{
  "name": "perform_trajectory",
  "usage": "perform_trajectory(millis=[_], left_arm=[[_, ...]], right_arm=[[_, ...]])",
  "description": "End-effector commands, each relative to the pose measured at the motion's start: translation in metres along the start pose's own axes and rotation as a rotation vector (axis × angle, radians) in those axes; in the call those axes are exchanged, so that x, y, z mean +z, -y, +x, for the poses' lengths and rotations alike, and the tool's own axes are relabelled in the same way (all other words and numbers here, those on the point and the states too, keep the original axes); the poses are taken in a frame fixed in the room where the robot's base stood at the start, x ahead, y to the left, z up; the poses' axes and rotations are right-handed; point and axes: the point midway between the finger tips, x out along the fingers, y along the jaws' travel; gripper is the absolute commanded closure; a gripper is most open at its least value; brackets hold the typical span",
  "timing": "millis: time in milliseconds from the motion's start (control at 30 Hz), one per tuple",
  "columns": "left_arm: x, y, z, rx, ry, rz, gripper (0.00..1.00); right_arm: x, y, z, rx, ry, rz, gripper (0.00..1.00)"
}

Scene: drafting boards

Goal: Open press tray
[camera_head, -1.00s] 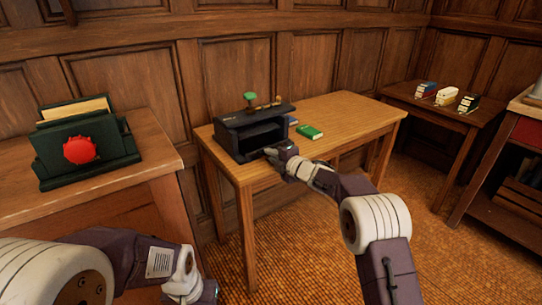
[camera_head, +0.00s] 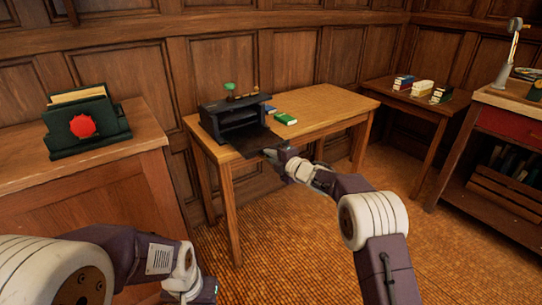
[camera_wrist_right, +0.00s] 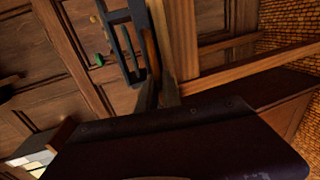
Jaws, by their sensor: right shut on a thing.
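The black press (camera_head: 228,122) stands at the left end of a wooden table (camera_head: 310,108). Its flat dark tray (camera_head: 252,142) sticks out from the front, toward me and past the table's front edge. My right gripper (camera_head: 270,154) is shut on the tray's outer end. In the right wrist view the press (camera_wrist_right: 122,48) shows at the upper middle, beyond the fingers (camera_wrist_right: 160,98); the grip itself is dark there. My left gripper (camera_head: 207,292) is low at the bottom edge, away from the press, and its jaws cannot be made out.
A green book (camera_head: 286,119) and a blue book lie right of the press. A green-topped item (camera_head: 229,87) is on the press. A left cabinet bears a dark green holder with a red seal (camera_head: 82,126). A side table holds books (camera_head: 403,82). Floor in front is clear.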

Motion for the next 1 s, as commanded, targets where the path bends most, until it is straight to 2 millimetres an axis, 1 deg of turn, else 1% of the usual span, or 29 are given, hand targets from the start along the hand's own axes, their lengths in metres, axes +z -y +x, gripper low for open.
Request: perform_trajectory(millis=[200, 233, 267, 533, 633, 767, 1000], left_arm=[[0.000, 0.000, 0.000, 0.000, 0.000, 0.000, 0.64], [0.000, 0.000, 0.000, 0.000, 0.000, 0.000, 0.64], [0.000, 0.000, 0.000, 0.000, 0.000, 0.000, 0.64], [0.000, 0.000, 0.000, 0.000, 0.000, 0.000, 0.64], [0.000, 0.000, 0.000, 0.000, 0.000, 0.000, 0.64], [0.000, 0.000, 0.000, 0.000, 0.000, 0.000, 0.64], [-0.001, 0.000, -0.004, 0.000, 0.000, 0.000, 0.64]], right_arm=[[-0.001, -0.001, 0.000, 0.002, -0.001, -0.001, 1.00], [-0.001, -0.001, 0.000, 0.002, -0.001, -0.001, 0.88], [-0.001, -0.001, 0.000, 0.002, -0.001, -0.001, 0.82], [0.000, -0.001, 0.000, 0.001, 0.000, -0.001, 0.82], [0.000, -0.001, -0.004, 0.001, 0.000, -0.001, 0.82], [0.000, -0.001, -0.018, 0.001, 0.001, 0.000, 0.82], [0.001, -0.002, -0.060, 0.000, 0.002, 0.000, 0.82]])
